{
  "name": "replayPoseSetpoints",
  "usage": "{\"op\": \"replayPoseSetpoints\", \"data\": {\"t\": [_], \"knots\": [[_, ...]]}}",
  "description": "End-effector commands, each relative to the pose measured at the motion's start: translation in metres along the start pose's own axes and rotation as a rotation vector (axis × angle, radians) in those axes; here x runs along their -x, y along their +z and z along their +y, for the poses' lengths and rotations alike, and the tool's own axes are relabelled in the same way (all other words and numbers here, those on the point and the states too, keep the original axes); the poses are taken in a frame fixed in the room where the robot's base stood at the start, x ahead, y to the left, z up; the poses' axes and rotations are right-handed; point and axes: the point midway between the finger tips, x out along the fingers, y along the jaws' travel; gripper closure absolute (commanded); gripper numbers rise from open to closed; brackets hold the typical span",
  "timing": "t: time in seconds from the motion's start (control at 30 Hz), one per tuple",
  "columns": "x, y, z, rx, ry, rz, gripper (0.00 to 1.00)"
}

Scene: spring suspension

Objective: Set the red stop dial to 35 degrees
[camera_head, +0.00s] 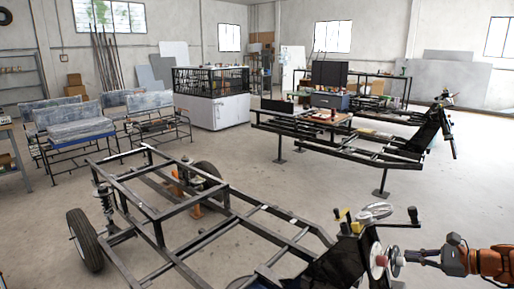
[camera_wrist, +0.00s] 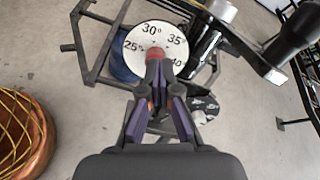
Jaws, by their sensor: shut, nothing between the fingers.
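The stop dial's white disc (camera_wrist: 140,36) shows in the wrist view with the marks 25, 30, 35 and 40. The 30 is near the top and the 35 is to its right. A red knob (camera_wrist: 155,53) sits in front of the disc. My gripper (camera_wrist: 157,66) is shut, with its fingertips right at the knob's near end; I cannot tell whether they touch. The fingers hide the lower disc. No pointer reading is clear. In the head view the disc (camera_head: 376,252) is at lower right, with my gripper (camera_head: 394,261) just right of it.
The dial is by a black metal frame (camera_head: 172,233) with wheels on the concrete floor. An orange-brown round object with yellow lines (camera_wrist: 22,130) is at left in the wrist view.

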Motion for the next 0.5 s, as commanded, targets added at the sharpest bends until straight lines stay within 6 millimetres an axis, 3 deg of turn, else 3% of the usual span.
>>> {"op": "replayPoseSetpoints", "data": {"t": [0.27,0.5], "knots": [[-0.002,-0.002,0.004,0.086,0.001,0.007,1.0],[-0.025,-0.003,0.005,0.088,0.005,0.006,1.0]]}}
